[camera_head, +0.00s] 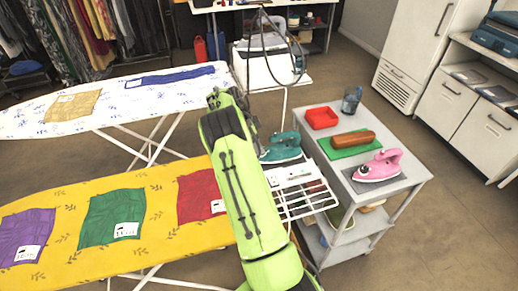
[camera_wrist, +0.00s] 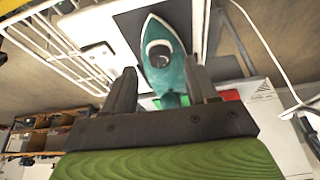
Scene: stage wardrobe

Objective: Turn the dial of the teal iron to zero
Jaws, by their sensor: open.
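The teal iron (camera_head: 283,149) sits on a white rest at the right end of the yellow ironing board in the head view, partly hidden by my green arm. In the wrist view the teal iron (camera_wrist: 168,78) lies ahead, its pointed end towards the top. A rounded pale and dark area shows on it; I cannot tell whether this is the dial, nor its setting. My gripper (camera_wrist: 160,68) is open, with the iron showing beyond and between its two dark fingers. I cannot tell whether they touch it. The fingertips are not clearly visible in the head view.
A grey cart (camera_head: 390,187) beside the iron bears a pink iron (camera_head: 379,165), a red tray (camera_head: 322,118) and a brown item (camera_head: 352,138) on a green mat. A white wire rack (camera_head: 305,200) sits below the teal iron. The yellow board (camera_head: 150,250) is left of my arm.

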